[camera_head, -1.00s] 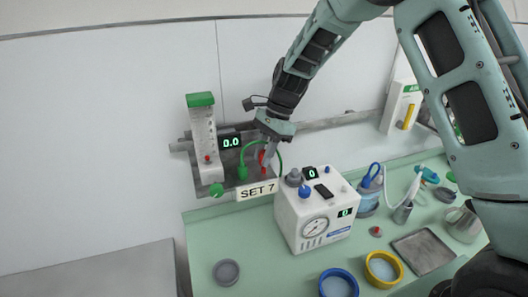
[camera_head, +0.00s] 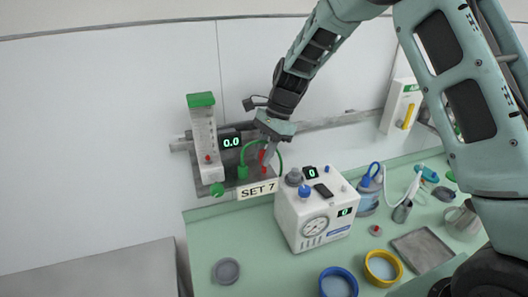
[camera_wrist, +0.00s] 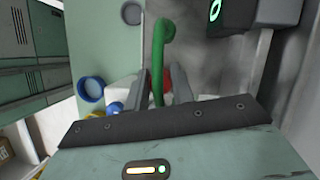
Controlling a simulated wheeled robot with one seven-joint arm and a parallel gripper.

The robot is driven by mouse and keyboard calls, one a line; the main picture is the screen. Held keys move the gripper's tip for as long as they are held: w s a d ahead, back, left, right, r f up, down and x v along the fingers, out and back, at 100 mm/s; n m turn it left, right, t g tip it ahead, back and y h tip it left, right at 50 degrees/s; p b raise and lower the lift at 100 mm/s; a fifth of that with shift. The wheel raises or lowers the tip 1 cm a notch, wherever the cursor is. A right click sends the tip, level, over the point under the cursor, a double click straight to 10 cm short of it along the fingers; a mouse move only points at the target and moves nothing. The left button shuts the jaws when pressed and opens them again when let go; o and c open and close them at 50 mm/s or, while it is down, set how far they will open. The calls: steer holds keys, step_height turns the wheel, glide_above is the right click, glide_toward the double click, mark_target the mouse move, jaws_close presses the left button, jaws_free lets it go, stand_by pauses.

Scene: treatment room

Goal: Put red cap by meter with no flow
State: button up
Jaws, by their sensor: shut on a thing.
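My gripper (camera_head: 267,163) is at the wall panel, above and left of the white machine. Its fingers are shut on a red piece, apparently the red cap (camera_wrist: 166,78), which is partly hidden by the fingers and a green hose. The red also shows in the head view (camera_head: 262,155). The green hose (camera_head: 246,150) loops beside the fingers and crosses in front of the red piece in the wrist view (camera_wrist: 159,55). The flow meter (camera_head: 204,130) with a green top stands left of my gripper, beside a display (camera_head: 231,142) reading 0.0. A SET 7 label (camera_head: 258,189) is below.
A white machine (camera_head: 315,215) with a gauge stands close below right of my gripper. A second meter (camera_head: 402,106) with a yellow tube is at the right wall. Blue (camera_head: 338,272) and yellow-rimmed (camera_head: 397,267) dishes and a small red item (camera_head: 375,230) are on the counter.

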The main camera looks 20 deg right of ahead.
mark_target(264, 151)
steer(key=shift+f+b, duration=0.4)
steer(key=shift+f, duration=1.15)
stand_by(1.5)
steer(key=o, duration=1)
steer(key=shift+o, duration=0.2)
steer(key=shift+r, duration=0.1)
steer(key=shift+r+p, duration=3.05)
steer(key=shift+r, duration=0.4)
